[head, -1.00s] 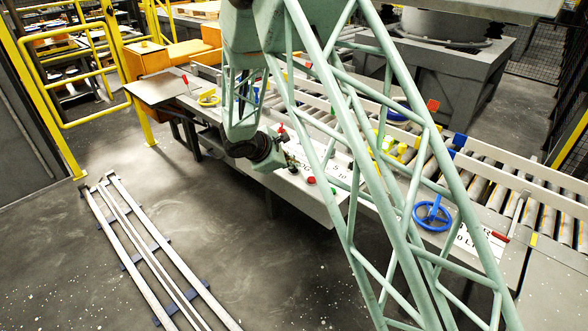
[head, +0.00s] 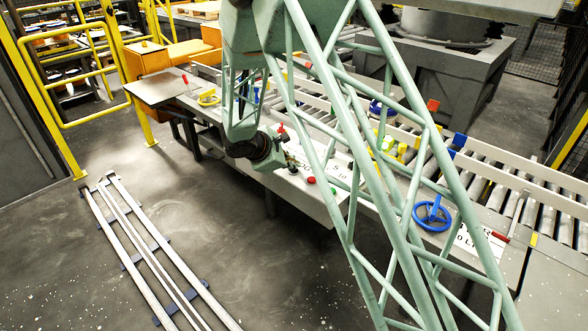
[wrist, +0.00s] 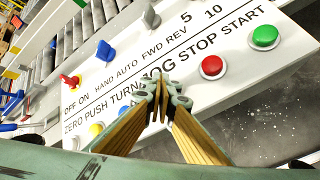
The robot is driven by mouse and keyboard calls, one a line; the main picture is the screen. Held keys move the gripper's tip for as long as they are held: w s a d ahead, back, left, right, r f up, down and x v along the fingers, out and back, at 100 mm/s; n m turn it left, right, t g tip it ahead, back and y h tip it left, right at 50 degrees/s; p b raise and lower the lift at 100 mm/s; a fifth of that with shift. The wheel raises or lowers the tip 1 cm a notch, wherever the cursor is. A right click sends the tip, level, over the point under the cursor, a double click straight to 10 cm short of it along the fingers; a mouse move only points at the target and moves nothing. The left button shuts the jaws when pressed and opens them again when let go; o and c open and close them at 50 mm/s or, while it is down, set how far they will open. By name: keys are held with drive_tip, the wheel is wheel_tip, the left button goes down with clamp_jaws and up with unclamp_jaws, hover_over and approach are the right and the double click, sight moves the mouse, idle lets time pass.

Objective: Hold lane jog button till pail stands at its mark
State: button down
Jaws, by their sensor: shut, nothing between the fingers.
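The control panel (wrist: 240,62) fills the middle of the wrist view, with rows of labelled knobs and buttons. My gripper (wrist: 160,88) is shut and empty, its fingertips over the panel at the JOG label (wrist: 158,76). The fingers hide whatever button lies there, and I cannot tell whether they press it. A red button (wrist: 212,67) by STOP and a green button (wrist: 264,36) by START lie to the right. In the head view a dark blue round thing (head: 380,108), likely the pail, shows on the roller lane (head: 490,190), partly behind my arm.
A blue handwheel (head: 432,213) stands on the lane's near side. Yellow parts (head: 401,152) and blue blocks (head: 459,141) sit along the lane. Yellow (wrist: 97,128) and blue (wrist: 122,109) buttons lie left of my fingers. Rails (head: 150,250) lie on the floor.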

drive_tip(key=shift+r, duration=0.1)
idle(0.6)
drive_tip(key=shift+r+p, duration=0.3)
drive_tip(key=shift+r, duration=0.5)
drive_tip(key=shift+r, duration=0.15)
drive_tip(key=shift+r+p, duration=1.1)
drive_tip(key=shift+r, duration=1.3)
